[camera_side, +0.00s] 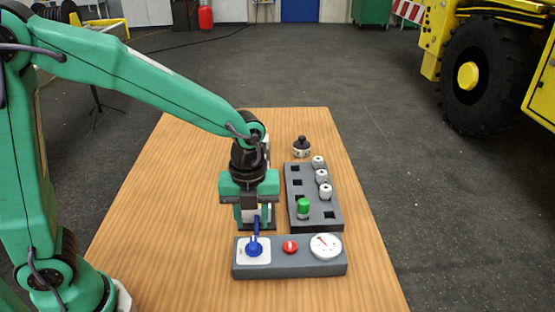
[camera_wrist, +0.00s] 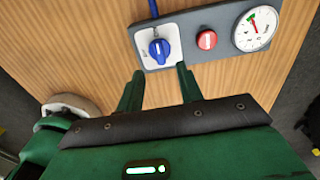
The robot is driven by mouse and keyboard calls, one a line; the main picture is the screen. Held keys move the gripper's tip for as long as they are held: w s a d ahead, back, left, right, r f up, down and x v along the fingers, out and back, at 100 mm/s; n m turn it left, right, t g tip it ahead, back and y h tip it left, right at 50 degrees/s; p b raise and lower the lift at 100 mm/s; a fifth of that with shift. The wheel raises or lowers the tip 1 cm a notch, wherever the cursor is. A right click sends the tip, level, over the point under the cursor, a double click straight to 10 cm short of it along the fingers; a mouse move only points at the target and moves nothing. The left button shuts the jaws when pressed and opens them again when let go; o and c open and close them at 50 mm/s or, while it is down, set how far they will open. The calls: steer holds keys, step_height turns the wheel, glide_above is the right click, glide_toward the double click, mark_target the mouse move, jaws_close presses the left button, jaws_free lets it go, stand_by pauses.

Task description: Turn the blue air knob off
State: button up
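The blue air knob (camera_side: 254,249) sits on a white plate at the left end of a grey control panel (camera_side: 300,267). It also shows in the wrist view (camera_wrist: 159,49), where a light mark runs across its face. My gripper (camera_side: 256,222) is just behind the panel in the side view, pointing down. In the wrist view my gripper (camera_wrist: 159,71) is open, with its two green fingers apart and nothing between them. The knob lies just beyond the fingertips, roughly centred on the gap. The fingers appear apart from the knob.
A red button (camera_side: 290,247) and a round white gauge (camera_side: 325,246) share the panel. A blue hose (camera_side: 256,226) reaches the knob. The wooden table's left side is clear.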

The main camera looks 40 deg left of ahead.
mark_target(253, 242)
steer(key=shift+f, duration=3.35)
jaws_close()
